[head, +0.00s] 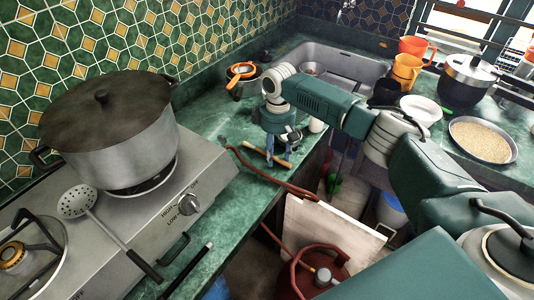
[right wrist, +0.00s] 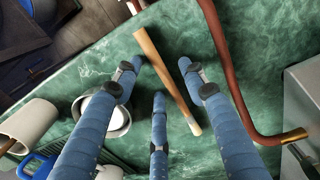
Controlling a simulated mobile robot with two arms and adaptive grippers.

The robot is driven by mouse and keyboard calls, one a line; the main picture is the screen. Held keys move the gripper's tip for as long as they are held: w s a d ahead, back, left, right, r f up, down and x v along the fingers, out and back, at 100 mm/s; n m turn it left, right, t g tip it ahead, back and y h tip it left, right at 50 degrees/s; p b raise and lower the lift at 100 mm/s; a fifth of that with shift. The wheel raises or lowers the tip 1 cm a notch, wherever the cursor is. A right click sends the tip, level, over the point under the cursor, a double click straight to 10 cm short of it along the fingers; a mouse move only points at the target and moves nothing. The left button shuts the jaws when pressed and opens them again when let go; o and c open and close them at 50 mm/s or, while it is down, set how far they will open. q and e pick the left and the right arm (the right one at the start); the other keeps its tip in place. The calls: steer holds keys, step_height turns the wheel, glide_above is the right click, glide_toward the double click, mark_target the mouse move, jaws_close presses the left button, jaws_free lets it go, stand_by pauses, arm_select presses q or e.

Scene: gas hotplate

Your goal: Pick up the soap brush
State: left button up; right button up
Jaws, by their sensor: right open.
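A wooden stick-like thing (right wrist: 165,75) lies on the green marble counter in the right wrist view. It also shows in the head view (head: 262,154), right of the stove. It may be the soap brush, but no bristles show on it. My right gripper (head: 279,160) is over it with the fingers pointing down. In the right wrist view the blue fingers of this gripper (right wrist: 159,68) are spread apart, with the stick between the fingertips and nothing gripped. Whether the fingertips touch the counter cannot be told. My left gripper is not in view.
A reddish-brown gas hose (right wrist: 222,60) runs beside the stick and over the counter's edge. A white cup (right wrist: 30,125), a metal-rimmed cup (right wrist: 118,122) and a blue-handled thing (right wrist: 38,166) stand close by. The stove (head: 205,165) with a large pot (head: 115,135) is to the left.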

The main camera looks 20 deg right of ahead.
mark_target(276, 156)
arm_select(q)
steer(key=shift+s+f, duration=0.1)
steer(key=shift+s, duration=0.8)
arm_select(e)
steer(key=c, duration=1)
steer(key=shift+r, duration=0.15)
arm_select(q)
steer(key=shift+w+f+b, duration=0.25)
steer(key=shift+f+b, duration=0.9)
steer(key=shift+b, duration=0.05)
arm_select(e)
step_height(276, 156, up, 20)
